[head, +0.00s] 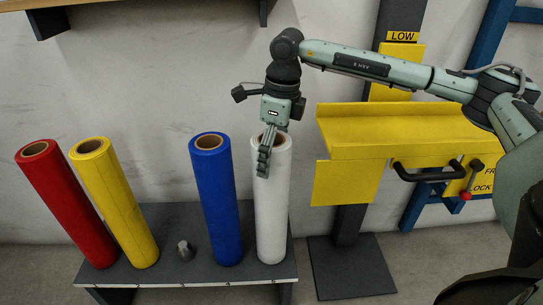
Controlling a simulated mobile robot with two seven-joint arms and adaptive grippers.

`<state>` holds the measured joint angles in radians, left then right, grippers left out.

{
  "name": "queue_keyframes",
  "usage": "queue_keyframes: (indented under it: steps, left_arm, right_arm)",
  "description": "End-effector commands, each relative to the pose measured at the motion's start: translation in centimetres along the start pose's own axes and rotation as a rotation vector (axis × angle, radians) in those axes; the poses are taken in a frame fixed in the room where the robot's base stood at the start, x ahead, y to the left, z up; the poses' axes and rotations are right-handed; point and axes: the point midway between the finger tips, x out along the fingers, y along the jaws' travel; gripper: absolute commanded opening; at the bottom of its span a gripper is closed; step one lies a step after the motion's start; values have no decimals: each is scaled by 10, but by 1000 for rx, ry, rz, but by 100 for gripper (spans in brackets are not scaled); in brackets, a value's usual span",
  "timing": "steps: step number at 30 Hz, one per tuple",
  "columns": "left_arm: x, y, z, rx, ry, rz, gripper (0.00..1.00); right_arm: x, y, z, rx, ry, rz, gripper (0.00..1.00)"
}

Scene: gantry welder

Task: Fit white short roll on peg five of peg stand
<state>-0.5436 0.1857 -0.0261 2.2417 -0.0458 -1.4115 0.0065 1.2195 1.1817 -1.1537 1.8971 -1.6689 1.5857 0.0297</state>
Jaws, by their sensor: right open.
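The white roll (271,215) stands upright at the right end of the dark grey peg stand (188,275). It looks about as tall as the other rolls. Its foot hides any peg under it, so I cannot see how it is seated. My right gripper (264,158) points down at the top of the white roll. It is open, with a finger showing in front of the roll's upper face; whether it touches cannot be told. The gripper covers part of the roll's top. A bare peg (185,250) shows mid-stand. My left gripper is not in view.
A red roll (66,205), a yellow roll (116,205) and a blue roll (217,205) stand on the same stand. A yellow bench (395,130) with a black handle (425,175) is at the right. A shelf (150,8) hangs above.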

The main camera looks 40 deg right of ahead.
Motion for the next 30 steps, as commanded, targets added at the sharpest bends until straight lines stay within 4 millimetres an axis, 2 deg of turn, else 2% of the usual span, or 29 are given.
queue_keyframes:
  steps: [9,15,21,30]
  left_arm:
    - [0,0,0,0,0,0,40]
    - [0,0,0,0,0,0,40]
    - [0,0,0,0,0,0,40]
    - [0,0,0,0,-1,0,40]
  right_arm:
    - [-68,-1,2,0,-10,-4,98]
    - [-101,-1,2,0,-10,-4,98]
    - [-114,0,1,-1,-8,-3,98]
    - [-114,0,1,0,-8,-3,98]
